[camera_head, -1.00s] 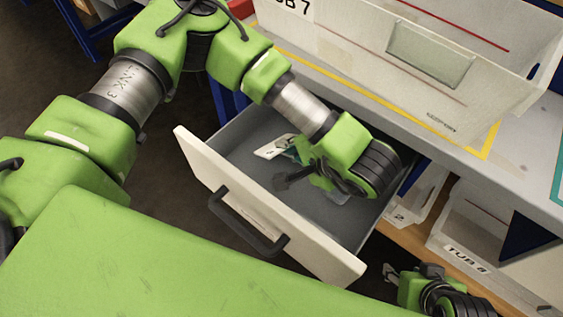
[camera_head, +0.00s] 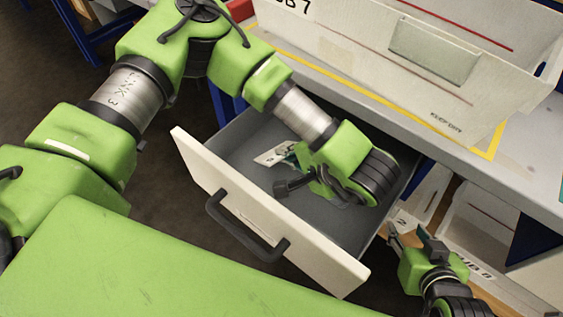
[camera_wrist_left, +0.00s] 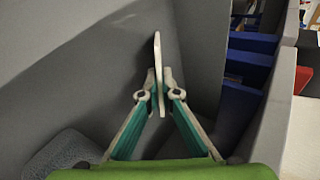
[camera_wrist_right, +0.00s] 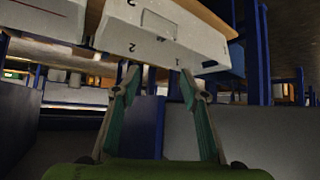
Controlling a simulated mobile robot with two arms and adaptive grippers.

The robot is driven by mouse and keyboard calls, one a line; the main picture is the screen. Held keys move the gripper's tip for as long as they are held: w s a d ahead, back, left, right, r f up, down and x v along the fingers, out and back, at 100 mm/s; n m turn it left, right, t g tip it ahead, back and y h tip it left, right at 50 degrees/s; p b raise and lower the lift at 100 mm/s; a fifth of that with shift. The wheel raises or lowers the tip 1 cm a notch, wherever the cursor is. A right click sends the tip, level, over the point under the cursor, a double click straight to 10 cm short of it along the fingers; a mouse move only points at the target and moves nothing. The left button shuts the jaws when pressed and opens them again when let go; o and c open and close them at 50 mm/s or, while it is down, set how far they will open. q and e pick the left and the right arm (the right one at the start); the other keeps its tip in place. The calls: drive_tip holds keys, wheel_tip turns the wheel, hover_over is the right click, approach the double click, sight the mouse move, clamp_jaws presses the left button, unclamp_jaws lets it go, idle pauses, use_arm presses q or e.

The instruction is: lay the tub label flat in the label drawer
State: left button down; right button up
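The label drawer (camera_head: 318,256) is grey inside with a white front and dark handle, and stands pulled out below the worktop. My left gripper (camera_head: 291,157) is inside it, over the grey floor. It is shut on the tub label (camera_head: 270,156), a small white card with a dark mark. In the left wrist view the label (camera_wrist_left: 158,48) shows nearly edge-on between the fingertips (camera_wrist_left: 158,88). Whether it touches the drawer floor I cannot tell. My right gripper (camera_head: 404,238) is outside, right of the drawer. In the right wrist view its fingers (camera_wrist_right: 160,88) are apart and empty.
A large white tub (camera_head: 392,58) stands on the worktop (camera_head: 527,150) inside a yellow tape outline. Below, white tubs, one marked TUB 8 (camera_head: 476,268), sit on a wooden shelf close to my right gripper. The drawer walls surround my left gripper closely.

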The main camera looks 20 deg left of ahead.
use_arm(q)
drive_tip(key=c, duration=2.4)
unclamp_jaws()
drive_tip(key=shift+c, duration=0.2)
drive_tip(key=p+v, duration=0.2)
drive_tip(key=v, duration=0.2)
drive_tip(key=shift+s+d+r, duration=0.15)
drive_tip(key=shift+d+r, duration=0.1)
drive_tip(key=p+v, duration=0.1)
drive_tip(key=v, duration=0.2)
drive_tip(key=shift+s+d, duration=0.1)
use_arm(e)
drive_tip(key=s+d+f+g, duration=0.2)
drive_tip(key=s+g, duration=0.1)
drive_tip(key=s, duration=0.3)
drive_tip(key=s+d+f+g+h, duration=0.1)
drive_tip(key=s+f+g, duration=0.1)
drive_tip(key=s, duration=0.4)
drive_tip(key=shift+d+f+g+h, duration=0.15)
drive_tip(key=shift+d+g+h, duration=0.15)
drive_tip(key=shift+d+g, duration=0.15)
